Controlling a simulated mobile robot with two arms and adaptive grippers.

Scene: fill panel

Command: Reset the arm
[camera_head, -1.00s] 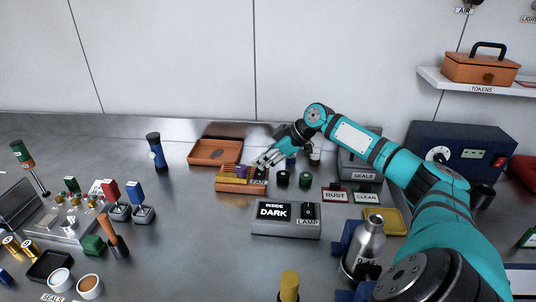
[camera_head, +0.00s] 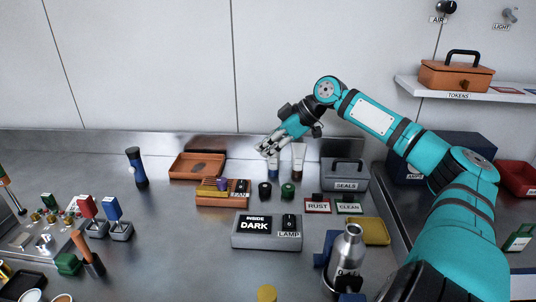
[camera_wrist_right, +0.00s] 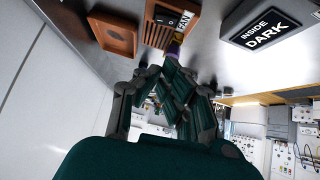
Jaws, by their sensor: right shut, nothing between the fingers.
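My right arm reaches in from the right in the head view, teal with dark joints. Its gripper (camera_head: 268,150) is shut and empty, raised above the back of the bench, beyond the orange fan box (camera_head: 213,200). In the right wrist view the closed fingers (camera_wrist_right: 178,95) point toward the fan box (camera_wrist_right: 158,38), with a purple piece showing just past them. They look apart from it, though the exact gap is hard to tell. My left gripper is not in view.
An orange tray (camera_head: 183,167) lies left of the gripper. A lamp box (camera_head: 262,241) reading "INSIDE DARK" stands in front. A grey seals box (camera_head: 345,168), a steel bottle (camera_head: 346,248) and a yellow tray (camera_head: 376,238) are near my arm. The bench's middle left is fairly clear.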

